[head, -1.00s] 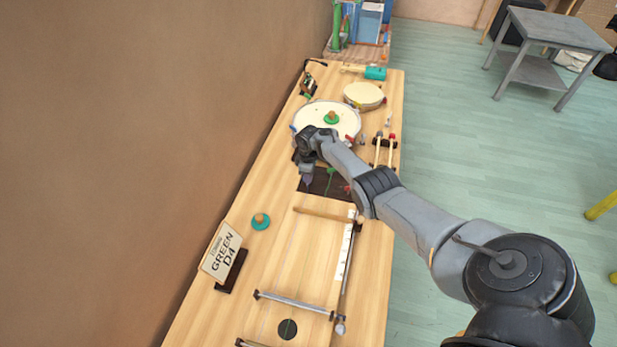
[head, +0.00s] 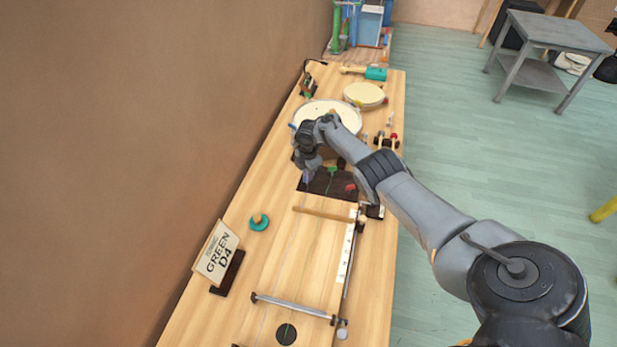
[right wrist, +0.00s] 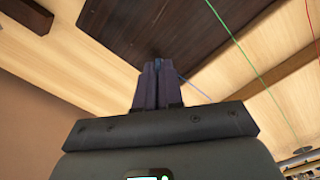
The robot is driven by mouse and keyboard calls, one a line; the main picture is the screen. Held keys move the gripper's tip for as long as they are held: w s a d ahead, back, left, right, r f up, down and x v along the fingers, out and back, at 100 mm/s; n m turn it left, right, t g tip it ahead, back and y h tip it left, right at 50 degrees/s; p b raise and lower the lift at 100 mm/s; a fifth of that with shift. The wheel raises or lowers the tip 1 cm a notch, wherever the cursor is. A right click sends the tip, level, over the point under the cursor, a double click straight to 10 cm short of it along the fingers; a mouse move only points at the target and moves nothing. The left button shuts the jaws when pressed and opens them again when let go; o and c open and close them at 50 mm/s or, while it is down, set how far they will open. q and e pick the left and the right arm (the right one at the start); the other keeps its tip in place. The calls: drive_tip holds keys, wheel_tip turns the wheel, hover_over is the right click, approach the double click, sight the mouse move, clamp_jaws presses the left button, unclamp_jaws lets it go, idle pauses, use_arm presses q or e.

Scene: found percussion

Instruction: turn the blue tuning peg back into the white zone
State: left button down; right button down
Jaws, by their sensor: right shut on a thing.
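A dark tuning board (head: 320,187) lies across the bench just in front of the drum; it also shows in the right wrist view (right wrist: 150,20). My right gripper (head: 307,179) points down at its left part. In the right wrist view its fingers (right wrist: 158,66) are shut at the board, with a thin bluish string (right wrist: 192,84) running out beside them. The blue peg they grip is hidden between the fingers. A green peg (head: 331,171) and a red peg (head: 351,187) stand to the right. I cannot make out a white zone at the peg. My left gripper is out of view.
The drum (head: 345,112) stands behind the gripper, partly covered by my right arm. A sign reading GREEN D4 (head: 217,252) and a teal disc with a wooden knob (head: 259,221) stand at the left. A white marked strip (head: 346,255) runs along the right.

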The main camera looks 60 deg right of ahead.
drive_tip(key=shift+n+b, duration=0.45)
drive_tip(key=shift+n, duration=0.55)
drive_tip(key=c, duration=1.3)
unclamp_jaws()
drive_tip(key=shift+r, duration=0.15)
drive_tip(key=shift+r, duration=0.3)
wheel_tip(320, 180, up, 10)
drive_tip(key=p, duration=0.3)
drive_tip(key=shift+p, duration=0.4)
